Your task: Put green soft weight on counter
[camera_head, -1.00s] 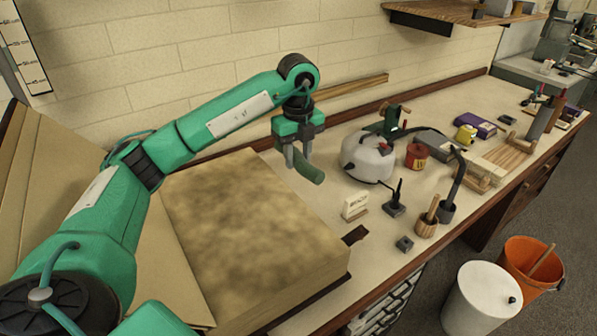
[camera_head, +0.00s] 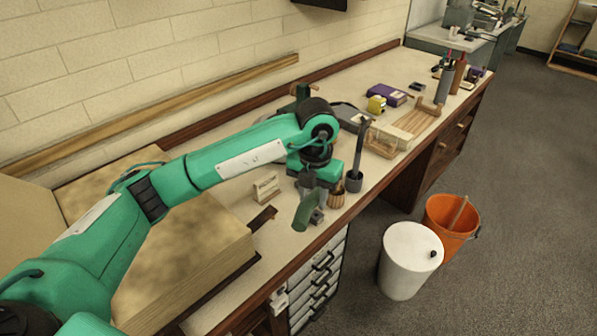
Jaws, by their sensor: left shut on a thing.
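My left gripper (camera_head: 312,192) is shut on the green soft weight (camera_head: 305,212), a dark green, roughly cylindrical piece hanging below the fingers. It is held over the front part of the counter (camera_head: 262,239), near the wooden front edge. I cannot tell exactly how high above the counter the weight is. My arm hides part of the counter behind it. My right gripper is not in view.
A small white card in a stand (camera_head: 266,187), a wooden pot (camera_head: 336,198) and a dark holder (camera_head: 354,182) are near the gripper. A white bin (camera_head: 408,262) and an orange bucket (camera_head: 450,225) stand on the floor.

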